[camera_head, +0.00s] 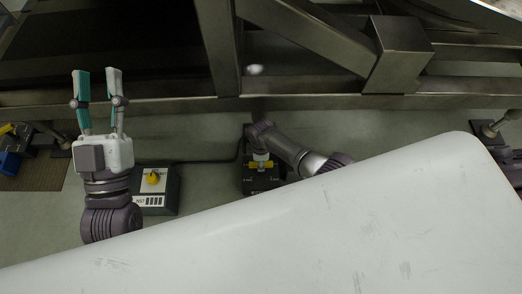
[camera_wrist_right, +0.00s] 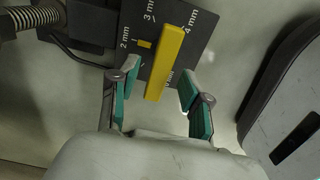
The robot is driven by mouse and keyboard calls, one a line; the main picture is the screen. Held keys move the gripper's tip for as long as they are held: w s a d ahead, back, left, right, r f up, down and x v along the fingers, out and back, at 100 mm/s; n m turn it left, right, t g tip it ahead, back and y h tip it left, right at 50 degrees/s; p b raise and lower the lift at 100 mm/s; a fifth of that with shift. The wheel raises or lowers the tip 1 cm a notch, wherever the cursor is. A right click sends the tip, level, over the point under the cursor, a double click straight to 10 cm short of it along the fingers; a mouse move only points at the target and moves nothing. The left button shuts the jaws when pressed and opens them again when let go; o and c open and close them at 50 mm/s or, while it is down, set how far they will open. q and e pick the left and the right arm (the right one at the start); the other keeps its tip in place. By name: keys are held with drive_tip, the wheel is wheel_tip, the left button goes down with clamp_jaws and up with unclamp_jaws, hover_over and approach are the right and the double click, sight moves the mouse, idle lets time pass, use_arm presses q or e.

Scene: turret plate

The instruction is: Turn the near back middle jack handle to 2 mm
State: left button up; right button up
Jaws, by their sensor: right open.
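The jack handle is a yellow bar (camera_wrist_right: 172,62) on a dark plate (camera_wrist_right: 205,40) with white millimetre labels, in the right wrist view. The bar lies tilted, its upper end toward the 4 mm label. A small yellow tab (camera_wrist_right: 145,44) sits left of it, beside the 2 mm label. My right gripper (camera_wrist_right: 160,78) is open, with the lower end of the bar between its fingers. One lower label is partly hidden. In the head view the handle (camera_head: 265,164) shows at my right wrist; the right fingers are hidden there. My left gripper (camera_head: 96,84) is open and empty, pointing up.
A control box (camera_head: 158,190) with a yellow knob (camera_head: 152,178) stands beside my left wrist. A metal frame (camera_head: 150,103) runs across the top of the head view. Blue and yellow items (camera_head: 12,150) lie at far left. A threaded rod (camera_wrist_right: 35,17) shows in the wrist view.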

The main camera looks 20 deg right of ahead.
wheel_tip(320, 180, up, 10)
drive_tip(key=shift+r, duration=0.2)
idle(0.7)
